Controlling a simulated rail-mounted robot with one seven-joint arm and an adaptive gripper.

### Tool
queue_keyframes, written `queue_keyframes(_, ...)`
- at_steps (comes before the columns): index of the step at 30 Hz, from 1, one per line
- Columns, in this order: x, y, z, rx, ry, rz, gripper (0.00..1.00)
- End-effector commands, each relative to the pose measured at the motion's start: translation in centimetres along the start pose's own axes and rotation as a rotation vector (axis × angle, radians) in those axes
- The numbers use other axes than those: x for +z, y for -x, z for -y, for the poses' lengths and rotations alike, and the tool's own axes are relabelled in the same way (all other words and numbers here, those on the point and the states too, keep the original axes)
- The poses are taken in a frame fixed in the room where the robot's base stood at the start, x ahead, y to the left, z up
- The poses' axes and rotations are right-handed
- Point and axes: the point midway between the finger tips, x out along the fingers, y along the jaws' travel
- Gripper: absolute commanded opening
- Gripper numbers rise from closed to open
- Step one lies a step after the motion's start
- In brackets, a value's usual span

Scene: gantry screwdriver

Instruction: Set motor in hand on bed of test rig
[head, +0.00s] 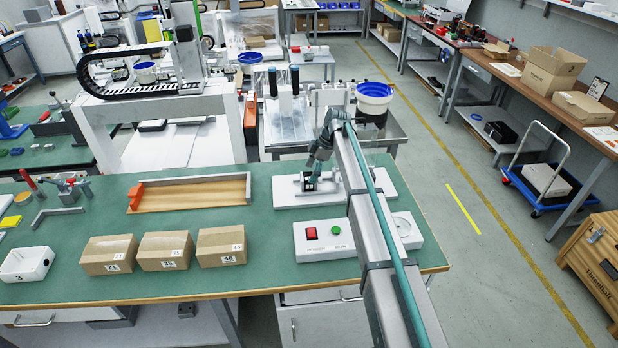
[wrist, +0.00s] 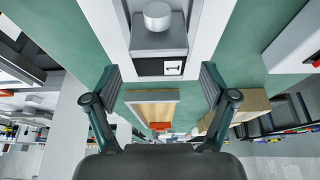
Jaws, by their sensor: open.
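The test rig's white base plate (head: 283,196) lies on the green bench, and it also shows in the wrist view (wrist: 205,30). A grey block with a pale round boss and a black-and-white label "1", apparently the motor (wrist: 160,40), is over the white plate in the wrist view. My gripper (wrist: 162,80) is open, one finger at each side below the motor in the picture, with clear gaps to both. In the head view my gripper (head: 314,172) is low over the plate and partly hides the motor. Contact under the motor is hidden.
A control box (head: 320,246) with red and green buttons is in front of the rig. Three cartons (head: 165,252) stand in a row to the left. An orange-ended wooden tray (head: 190,193) lies behind them. Bench between tray and rig is clear.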

Motion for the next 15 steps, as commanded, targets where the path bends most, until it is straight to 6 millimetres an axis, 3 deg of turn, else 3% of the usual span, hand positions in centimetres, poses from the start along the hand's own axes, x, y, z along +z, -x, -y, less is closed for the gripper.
queue_keyframes(9, 0.1, 6.1, -0.1, 0.002, 0.0, 0.0, 0.84)
queue_keyframes(15, 0.1, 8.6, -0.1, 0.001, 0.0, 0.0, 0.84)
